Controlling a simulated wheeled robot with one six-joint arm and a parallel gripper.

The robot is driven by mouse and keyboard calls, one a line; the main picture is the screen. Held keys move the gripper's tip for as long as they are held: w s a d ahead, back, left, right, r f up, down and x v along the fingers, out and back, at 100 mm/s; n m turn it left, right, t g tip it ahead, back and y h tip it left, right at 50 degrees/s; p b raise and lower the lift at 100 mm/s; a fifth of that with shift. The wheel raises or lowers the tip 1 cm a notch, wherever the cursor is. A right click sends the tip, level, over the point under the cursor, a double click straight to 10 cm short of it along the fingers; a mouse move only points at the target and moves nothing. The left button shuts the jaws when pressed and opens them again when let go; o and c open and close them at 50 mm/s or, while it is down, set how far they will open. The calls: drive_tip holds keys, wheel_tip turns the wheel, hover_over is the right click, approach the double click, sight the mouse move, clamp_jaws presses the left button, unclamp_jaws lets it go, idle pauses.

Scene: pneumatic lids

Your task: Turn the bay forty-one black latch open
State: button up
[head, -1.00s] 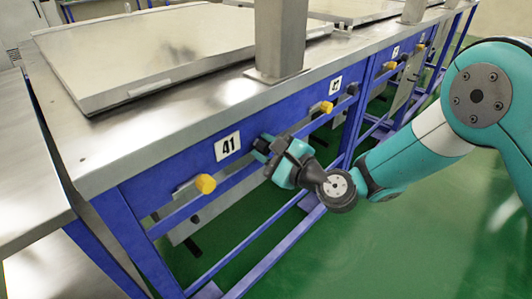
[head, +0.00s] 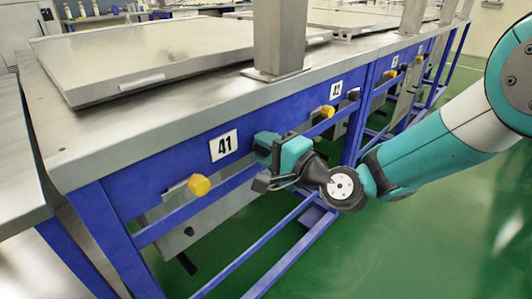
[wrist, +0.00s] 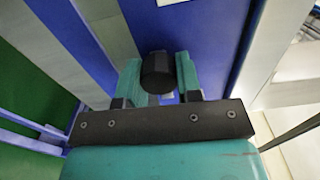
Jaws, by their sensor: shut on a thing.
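The black latch (wrist: 158,74) of bay forty-one is a round dark knob in the wrist view, with a teal finger on each side. My gripper (wrist: 158,68) is shut on it. In the head view my gripper (head: 263,148) is against the blue front rail, right of the "41" label (head: 223,146), and hides the latch. The metal lid (head: 150,68) of the bay lies low over the steel bench top.
A steel post (head: 280,40) stands on the bench behind my gripper. Bay 42, with its label (head: 336,90), a yellow knob (head: 327,111) and a black knob (head: 353,95), is to the right. The green floor (head: 400,245) in front is clear.

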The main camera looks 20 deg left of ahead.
drive_tip(key=shift+n, duration=0.3)
drive_tip(key=o, duration=0.9)
drive_tip(key=shift+o, duration=0.2)
drive_tip(key=b+v, duration=0.7)
drive_tip(key=v, duration=1)
drive_tip(key=shift+d+b, duration=0.25)
drive_tip(key=shift+b, duration=0.15)
drive_tip(key=shift+s, duration=0.15)
